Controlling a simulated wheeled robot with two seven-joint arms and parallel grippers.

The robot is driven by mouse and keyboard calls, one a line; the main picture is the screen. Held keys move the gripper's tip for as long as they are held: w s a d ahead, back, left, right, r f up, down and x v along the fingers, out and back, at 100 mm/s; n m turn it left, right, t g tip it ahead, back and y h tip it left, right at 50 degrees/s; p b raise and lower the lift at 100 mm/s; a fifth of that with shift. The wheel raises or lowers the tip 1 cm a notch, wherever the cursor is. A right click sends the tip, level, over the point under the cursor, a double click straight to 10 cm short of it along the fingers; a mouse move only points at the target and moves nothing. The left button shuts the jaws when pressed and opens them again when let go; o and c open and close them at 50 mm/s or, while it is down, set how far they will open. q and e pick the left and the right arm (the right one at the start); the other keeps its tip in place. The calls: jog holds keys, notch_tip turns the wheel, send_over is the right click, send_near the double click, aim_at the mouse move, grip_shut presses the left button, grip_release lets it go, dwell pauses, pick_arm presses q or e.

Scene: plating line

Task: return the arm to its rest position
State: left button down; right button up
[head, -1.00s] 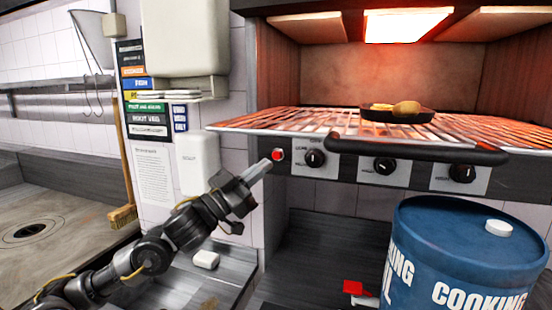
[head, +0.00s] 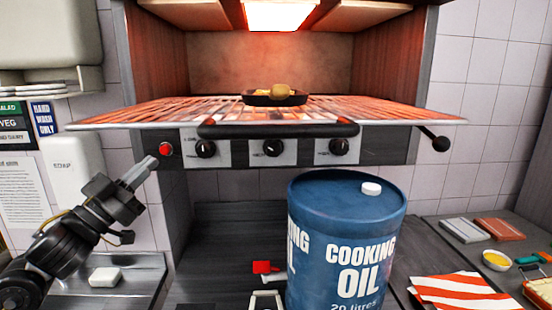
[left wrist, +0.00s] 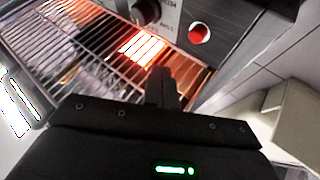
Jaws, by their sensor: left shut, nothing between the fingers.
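My left gripper (head: 146,166) is shut and empty, at the left of the head view. Its fingertips point up and right, close to the red button (head: 165,149) on the grill's front panel; I cannot tell if they touch it. In the left wrist view the closed fingers (left wrist: 162,82) show at the middle, with the red button (left wrist: 199,34) above and right of them, apart in the picture. My right gripper is in no view.
The lit grill's rack (head: 400,113) holds a dark pan (head: 258,99) with food. A blue oil drum (head: 347,230) stands below. A handle bar (head: 278,130) crosses the panel front. A soap dispenser (head: 62,165) hangs at left. A counter with packets (head: 465,230) is at right.

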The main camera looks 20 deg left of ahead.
pick_arm(q)
jog(key=s+d+f+n+g+y, duration=0.1)
jog(key=s+f+n+g+y, duration=0.25)
jog(key=f, duration=1.35)
jog(key=f+n+g+y, duration=0.3)
jog(key=f+g+y, duration=0.25)
jog(key=f, duration=1.15)
jog(key=s+d+f+m+g+h, duration=0.1)
jog(key=s+d+f+g, duration=0.4)
jog(key=s+d+f, duration=0.35)
jog(key=s+d+f+m+g+h, duration=0.1)
jog(key=s+d+f+g, duration=0.4)
jog(key=s+f, duration=0.6)
notch_tip(320, 180, down, 26)
jog(key=s+g+b, duration=0.1)
jog(key=s+b, duration=0.1)
jog(key=s+a+f+g+b, duration=0.1)
jog(key=s+a+f+b, duration=0.1)
jog(key=s+f, duration=1.5)
notch_tip(320, 180, down, 2)
jog(key=shift+s+a+f, duration=0.1)
jog(key=shift+s+a, duration=0.1)
jog(key=shift+a, duration=0.05)
